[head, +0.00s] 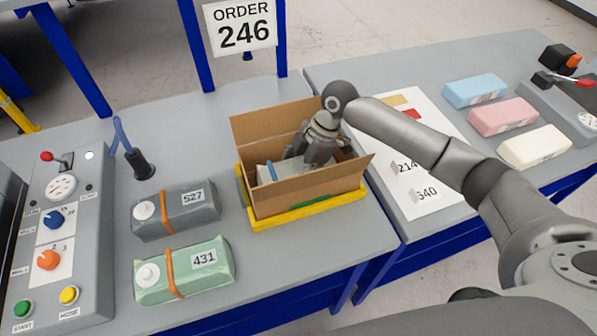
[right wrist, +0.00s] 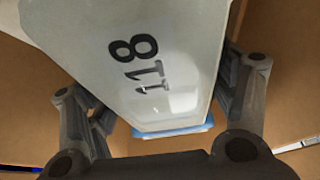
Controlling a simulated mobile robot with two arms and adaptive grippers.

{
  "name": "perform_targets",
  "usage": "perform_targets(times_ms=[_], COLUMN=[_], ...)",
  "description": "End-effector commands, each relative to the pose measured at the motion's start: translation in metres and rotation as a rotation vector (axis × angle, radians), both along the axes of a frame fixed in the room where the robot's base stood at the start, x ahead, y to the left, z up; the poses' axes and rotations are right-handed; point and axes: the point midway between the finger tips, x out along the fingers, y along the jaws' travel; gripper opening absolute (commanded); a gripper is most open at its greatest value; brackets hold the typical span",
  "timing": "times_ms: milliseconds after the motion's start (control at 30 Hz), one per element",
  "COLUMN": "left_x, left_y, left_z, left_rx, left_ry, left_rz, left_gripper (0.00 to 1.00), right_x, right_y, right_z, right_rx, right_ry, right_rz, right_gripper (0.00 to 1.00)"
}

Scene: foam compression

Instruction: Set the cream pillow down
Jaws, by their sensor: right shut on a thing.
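The cream pillow (right wrist: 165,75), pale and marked 118, is between the fingers of my right gripper (right wrist: 165,110), which is shut on it. A blue strip (right wrist: 175,132) shows at its end. In the head view my right gripper (head: 317,160) reaches down inside the open cardboard box (head: 310,195). A pale piece with a blue band (head: 271,172) shows beside the fingers there, low between the box walls. The pillow's underside is hidden, so I cannot tell whether it touches the box floor. My left gripper is not in view.
The box stands in a yellow tray (head: 262,225). A grey pillow 527 (head: 180,212) and a green pillow 431 (head: 205,275) lie left of it. A control panel (head: 90,265) is at far left. Blue (head: 475,90), pink (head: 502,116) and cream (head: 535,146) blocks lie on the right table.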

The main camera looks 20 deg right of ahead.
Motion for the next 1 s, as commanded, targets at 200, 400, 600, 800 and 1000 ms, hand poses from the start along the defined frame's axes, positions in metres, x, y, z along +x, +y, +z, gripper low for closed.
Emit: perform_targets(times_ms=[200,400,600,800,1000], left_x=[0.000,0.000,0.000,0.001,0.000], left_y=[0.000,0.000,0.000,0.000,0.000], left_z=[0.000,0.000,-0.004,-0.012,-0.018], left_rx=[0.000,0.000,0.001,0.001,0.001], left_ry=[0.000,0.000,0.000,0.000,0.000], left_rz=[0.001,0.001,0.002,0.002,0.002], left_gripper=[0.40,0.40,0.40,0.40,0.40], right_x=[0.000,0.000,0.002,0.002,0.003], right_y=[0.000,0.000,-0.008,-0.024,-0.038], right_z=[0.000,0.000,0.017,0.056,0.092], right_rx=[0.000,0.000,0.000,-0.001,0.001], right_ry=[0.000,0.000,-0.003,-0.005,-0.004], right_rz=[0.000,0.000,-0.002,-0.002,-0.002], right_gripper=[0.87,0.87,0.87,0.87,0.87])
